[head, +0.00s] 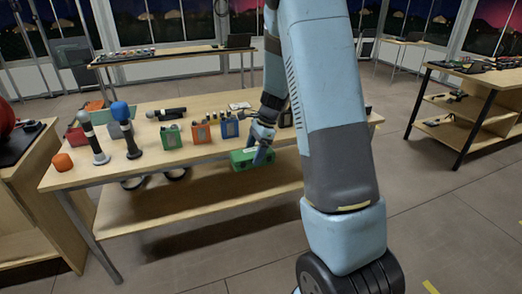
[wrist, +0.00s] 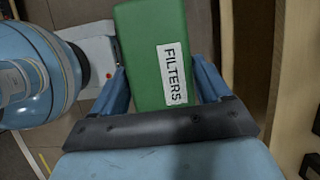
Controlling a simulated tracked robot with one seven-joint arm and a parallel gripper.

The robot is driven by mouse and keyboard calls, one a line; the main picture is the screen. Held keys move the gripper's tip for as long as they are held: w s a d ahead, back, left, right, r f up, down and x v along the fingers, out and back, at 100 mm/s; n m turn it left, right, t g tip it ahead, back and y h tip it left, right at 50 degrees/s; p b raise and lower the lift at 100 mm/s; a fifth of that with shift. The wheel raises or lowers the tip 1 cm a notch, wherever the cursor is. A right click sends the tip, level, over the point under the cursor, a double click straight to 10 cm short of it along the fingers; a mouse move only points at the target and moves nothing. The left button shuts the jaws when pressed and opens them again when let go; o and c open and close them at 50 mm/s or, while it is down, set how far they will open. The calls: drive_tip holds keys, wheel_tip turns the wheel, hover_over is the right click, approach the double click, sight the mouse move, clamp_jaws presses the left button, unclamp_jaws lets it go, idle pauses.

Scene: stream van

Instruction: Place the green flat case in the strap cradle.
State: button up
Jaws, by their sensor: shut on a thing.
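My gripper (head: 263,152) is shut on a green flat case (head: 250,160) in front of the table's front edge in the head view. In the wrist view the green case (wrist: 150,50) sits between the two blue fingers, with a white label reading FILTERS facing the camera. I cannot pick out the strap cradle with certainty in either view. Dark loops (head: 135,183) show below the table's front edge at the left, and they may be straps.
A lower shelf (head: 220,195) lies beneath. Floor in front is open.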

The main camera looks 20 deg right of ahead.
drive_tip(key=w+f+n+g+h, duration=0.4)
drive_tip(key=f+n, duration=0.6)
drive_tip(key=n, duration=0.7)
drive_tip(key=shift+w+a+h, duration=0.3)
drive_tip(key=shift+w+a, duration=0.1)
drive_tip(key=shift+w, duration=0.35)
